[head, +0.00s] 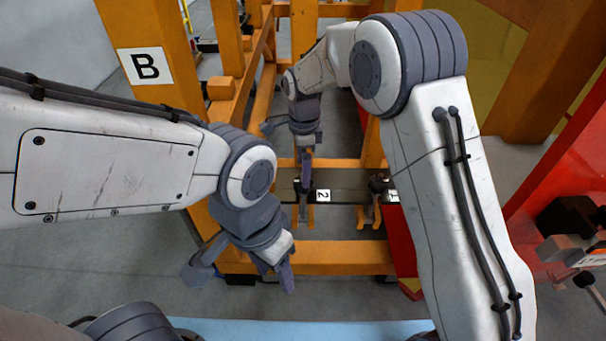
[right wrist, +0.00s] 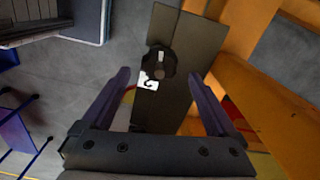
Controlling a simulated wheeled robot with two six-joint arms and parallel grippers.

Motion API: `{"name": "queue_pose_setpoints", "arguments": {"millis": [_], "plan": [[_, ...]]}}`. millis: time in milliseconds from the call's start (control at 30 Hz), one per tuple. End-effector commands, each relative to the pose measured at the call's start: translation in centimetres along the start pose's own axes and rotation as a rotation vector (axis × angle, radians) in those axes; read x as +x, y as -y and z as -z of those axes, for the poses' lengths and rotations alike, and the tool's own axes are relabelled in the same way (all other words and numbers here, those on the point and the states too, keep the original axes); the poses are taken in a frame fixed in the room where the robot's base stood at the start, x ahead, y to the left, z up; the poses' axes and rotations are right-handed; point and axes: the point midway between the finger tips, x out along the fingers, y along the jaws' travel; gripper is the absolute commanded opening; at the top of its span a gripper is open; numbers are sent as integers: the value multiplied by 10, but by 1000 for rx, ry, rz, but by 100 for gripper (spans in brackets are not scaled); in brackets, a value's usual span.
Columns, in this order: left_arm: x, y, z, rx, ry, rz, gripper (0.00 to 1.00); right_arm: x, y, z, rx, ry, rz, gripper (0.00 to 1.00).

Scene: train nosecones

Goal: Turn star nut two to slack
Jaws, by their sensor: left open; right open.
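The number 2 label (head: 323,195) is on a dark plate low in the orange frame. Beside it is a dark knob (head: 305,188), star nut two, partly hidden by my right gripper in the head view. In the right wrist view the black star nut (right wrist: 159,64) sits on the dark plate (right wrist: 185,40), with its white label (right wrist: 147,83) just below. My right gripper (right wrist: 158,80) is open, its fingers either side of the nut's line, not visibly touching it. My left gripper (head: 243,274) is open and empty, low in front of the frame.
A second knob (head: 378,183) with a number 1 label (head: 393,196) stands to the right on the same plate. Orange beams (head: 320,257) surround the spot, with a B sign (head: 146,65) at upper left. A red structure (head: 568,150) stands at right. Grey floor lies at lower left.

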Motion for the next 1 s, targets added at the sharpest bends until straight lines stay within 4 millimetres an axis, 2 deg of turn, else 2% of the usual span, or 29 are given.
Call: {"name": "queue_pose_setpoints", "arguments": {"millis": [100, 233, 400, 600, 633, 833, 867, 1000], "plan": [[-8, -1, 0, 0, 0, 0, 50, 19, -1, 0, 0, -1, -4, 94], [-11, -1, 1, -1, 0, 0, 50, 33, -1, 0, -1, 0, -3, 94], [-12, -1, 1, -1, 0, 0, 50, 41, -1, 0, -1, 0, -1, 94], [-12, -1, 1, -1, 0, 0, 50, 42, -1, 0, -1, 0, 0, 94], [-12, -1, 1, -1, 0, 0, 50, 42, -1, 0, -1, 0, 0, 90], [-12, -1, 1, -1, 0, 0, 50, 41, 0, 0, -2, 0, 0, 13], [-12, -1, 1, -1, 0, 0, 50, 41, 0, 0, -2, 0, 0, 7], [-12, -1, 1, -1, 0, 0, 50, 41, -1, 0, -7, 0, 0, 8]]}}
